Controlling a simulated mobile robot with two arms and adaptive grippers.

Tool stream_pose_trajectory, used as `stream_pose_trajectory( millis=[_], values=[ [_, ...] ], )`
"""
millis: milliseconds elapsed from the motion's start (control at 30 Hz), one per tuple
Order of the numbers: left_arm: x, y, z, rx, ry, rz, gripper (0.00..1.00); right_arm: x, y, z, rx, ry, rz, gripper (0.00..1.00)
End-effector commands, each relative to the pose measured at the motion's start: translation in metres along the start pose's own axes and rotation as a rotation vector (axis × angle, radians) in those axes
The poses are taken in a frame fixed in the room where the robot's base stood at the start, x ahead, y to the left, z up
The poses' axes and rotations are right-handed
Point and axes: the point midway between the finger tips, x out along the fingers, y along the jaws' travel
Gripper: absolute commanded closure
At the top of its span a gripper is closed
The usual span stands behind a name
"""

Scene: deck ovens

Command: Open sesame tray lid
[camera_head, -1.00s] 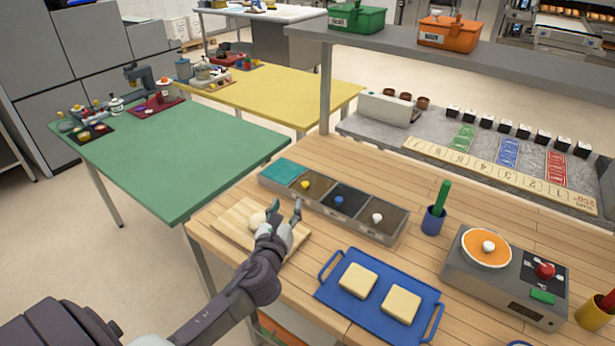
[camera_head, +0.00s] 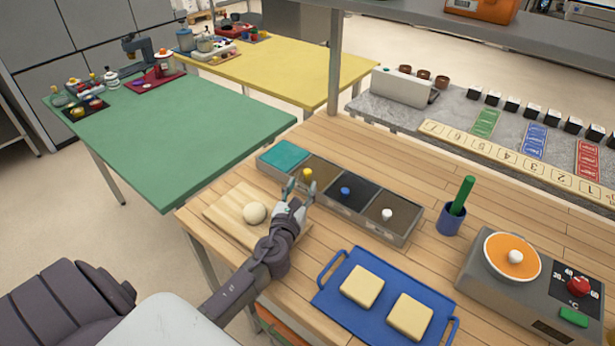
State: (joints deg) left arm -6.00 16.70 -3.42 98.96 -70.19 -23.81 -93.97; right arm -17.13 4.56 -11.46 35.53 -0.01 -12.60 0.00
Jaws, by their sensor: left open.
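A long grey topping tray (camera_head: 360,222) stands on the wooden table. Its left compartment shows teal, and three lids carry knobs: a yellow knob (camera_head: 308,174), a blue knob (camera_head: 345,191) and a white knob (camera_head: 387,215). No label shows which lid is the sesame one. My left gripper (camera_head: 301,187) is open and empty at the tray's near edge, just in front of the yellow-knobbed lid (camera_head: 322,173). My right gripper is not in view.
A cutting board (camera_head: 226,211) with a dough ball (camera_head: 254,213) lies left of my left gripper. A blue tray (camera_head: 340,303) with two pale slabs lies in front. A blue cup (camera_head: 450,219) with a green stick and a hotplate device (camera_head: 490,290) stand right.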

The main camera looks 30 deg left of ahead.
Motion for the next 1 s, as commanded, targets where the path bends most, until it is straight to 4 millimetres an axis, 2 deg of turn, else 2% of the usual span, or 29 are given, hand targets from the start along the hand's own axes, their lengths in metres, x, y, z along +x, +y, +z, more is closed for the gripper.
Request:
stream_pose_trajectory(
  millis=[33, 100, 300, 467, 733, 1000],
  values=[
    [0.013, 0.001, 0.005, 0.000, -0.002, 0.003, 0.53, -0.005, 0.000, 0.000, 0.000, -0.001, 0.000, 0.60],
    [0.026, 0.001, 0.004, 0.000, -0.001, 0.002, 0.53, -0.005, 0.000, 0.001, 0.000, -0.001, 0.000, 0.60],
    [0.053, 0.001, 0.003, -0.001, 0.000, 0.001, 0.53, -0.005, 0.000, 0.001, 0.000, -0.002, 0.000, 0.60],
    [0.061, 0.001, 0.003, -0.001, 0.000, 0.002, 0.53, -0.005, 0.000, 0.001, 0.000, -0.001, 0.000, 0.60],
    [0.062, 0.001, 0.003, 0.000, 0.001, 0.001, 0.53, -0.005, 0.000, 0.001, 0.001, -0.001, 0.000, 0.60],
    [0.062, 0.001, 0.003, 0.000, 0.001, 0.001, 0.98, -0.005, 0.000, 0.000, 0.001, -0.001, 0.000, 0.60]
  ],
)
